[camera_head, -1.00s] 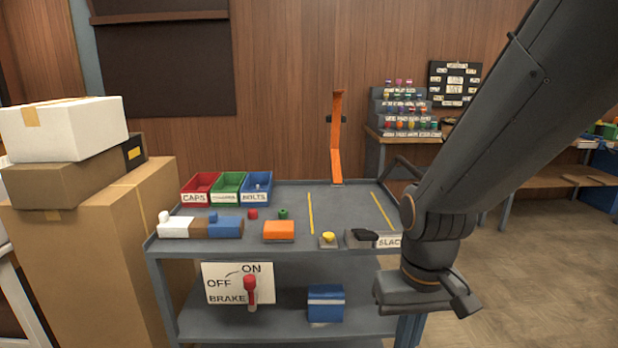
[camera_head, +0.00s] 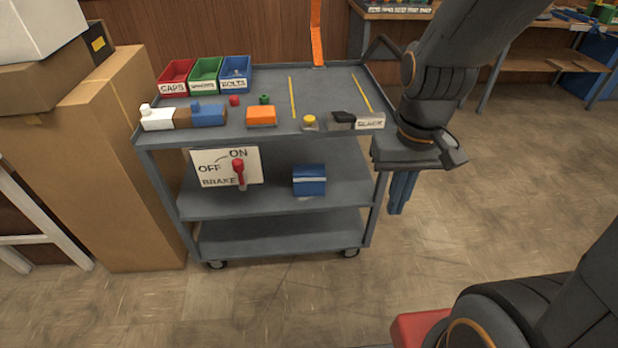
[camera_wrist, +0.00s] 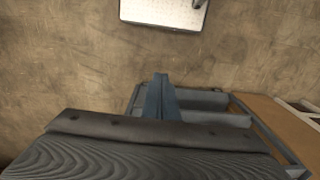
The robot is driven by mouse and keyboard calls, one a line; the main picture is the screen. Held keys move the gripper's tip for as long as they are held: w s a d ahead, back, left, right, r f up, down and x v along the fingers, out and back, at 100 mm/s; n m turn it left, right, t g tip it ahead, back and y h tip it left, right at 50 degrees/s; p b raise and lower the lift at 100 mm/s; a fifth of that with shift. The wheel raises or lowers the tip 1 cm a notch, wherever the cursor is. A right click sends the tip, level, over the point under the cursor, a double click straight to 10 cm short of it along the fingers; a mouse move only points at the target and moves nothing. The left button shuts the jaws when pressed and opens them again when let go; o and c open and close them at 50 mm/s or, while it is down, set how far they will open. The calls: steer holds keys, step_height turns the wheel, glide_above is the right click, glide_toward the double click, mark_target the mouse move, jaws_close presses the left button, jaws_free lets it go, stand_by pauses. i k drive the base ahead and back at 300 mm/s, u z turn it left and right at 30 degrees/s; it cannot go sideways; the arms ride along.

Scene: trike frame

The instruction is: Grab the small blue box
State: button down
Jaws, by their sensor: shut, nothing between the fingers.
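The small blue box (camera_head: 309,180) with a pale band sits on the middle shelf of the grey cart (camera_head: 275,205), right of the brake sign. My gripper (camera_head: 399,192) hangs just outside the cart's right side, its blue fingers pointing down. It is to the right of the box, apart from it, with the cart's right front leg between. The fingers are together and empty. In the wrist view my gripper (camera_wrist: 160,100) shows with its fingers together; the box cannot be made out there.
A brake sign (camera_head: 226,168) with a red lever stands on the middle shelf. The cart top holds red, green and blue bins (camera_head: 205,76), blocks and an orange box (camera_head: 261,116). Cardboard boxes (camera_head: 110,150) stand at the left.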

mark_target(309, 180)
steer(key=u, duration=0.55)
steer(key=k, duration=1.3)
steer(key=u, duration=0.7)
steer(key=i, duration=0.8)
steer(key=z, duration=0.65)
steer(key=i, duration=0.8)
steer(key=z, duration=0.5)
